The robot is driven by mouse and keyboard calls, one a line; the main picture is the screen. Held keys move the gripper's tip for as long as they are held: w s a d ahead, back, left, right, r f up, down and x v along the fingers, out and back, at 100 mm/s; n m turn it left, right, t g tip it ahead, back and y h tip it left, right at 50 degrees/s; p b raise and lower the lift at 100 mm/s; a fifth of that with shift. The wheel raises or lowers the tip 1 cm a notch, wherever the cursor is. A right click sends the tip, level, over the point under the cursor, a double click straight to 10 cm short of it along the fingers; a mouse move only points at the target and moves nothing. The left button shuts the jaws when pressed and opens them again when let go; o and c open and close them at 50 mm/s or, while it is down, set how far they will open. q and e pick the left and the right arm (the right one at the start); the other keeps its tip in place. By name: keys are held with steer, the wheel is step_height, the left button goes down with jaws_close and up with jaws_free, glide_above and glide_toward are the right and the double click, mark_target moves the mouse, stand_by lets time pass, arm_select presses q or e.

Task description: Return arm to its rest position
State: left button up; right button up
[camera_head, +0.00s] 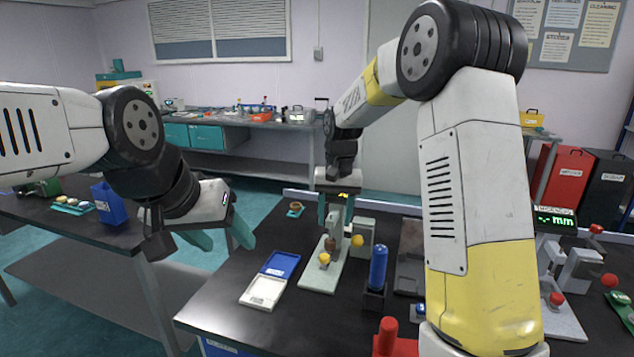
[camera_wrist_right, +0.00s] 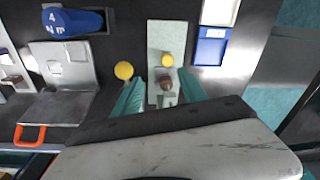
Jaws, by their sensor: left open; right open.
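My right arm reaches forward over the dark bench. Its gripper (camera_head: 336,214) points down with teal fingers apart, just above the far part of a pale green instrument (camera_head: 313,277) with yellow knobs (camera_head: 324,259) and a brown knob. In the right wrist view the open fingers (camera_wrist_right: 161,92) lie on either side of the instrument's brown knob (camera_wrist_right: 166,83), with nothing seen held. I cannot tell whether the fingers touch the instrument. My left gripper (camera_head: 225,238) is open and empty, over the floor gap left of the bench.
A blue and white tray (camera_head: 263,292) lies left of the instrument. A blue cylinder (camera_head: 378,267) stands in a black holder to its right. Further right are a gauge with a green "mm" display (camera_head: 555,220) and red-knobbed parts. A side table with a blue bin (camera_head: 108,203) stands left.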

steer(key=s+d+r+t+y, duration=0.25)
steer(key=s+d+r, duration=0.35)
steer(key=s+r, duration=0.65)
steer(key=s+d+n+t, duration=0.1)
steer(key=s+d+t, duration=0.2)
steer(key=s, duration=1.1)
steer(key=shift+s+f+h, duration=0.2)
steer(key=shift+f+h, duration=0.15)
steer(key=shift+f, duration=0.05)
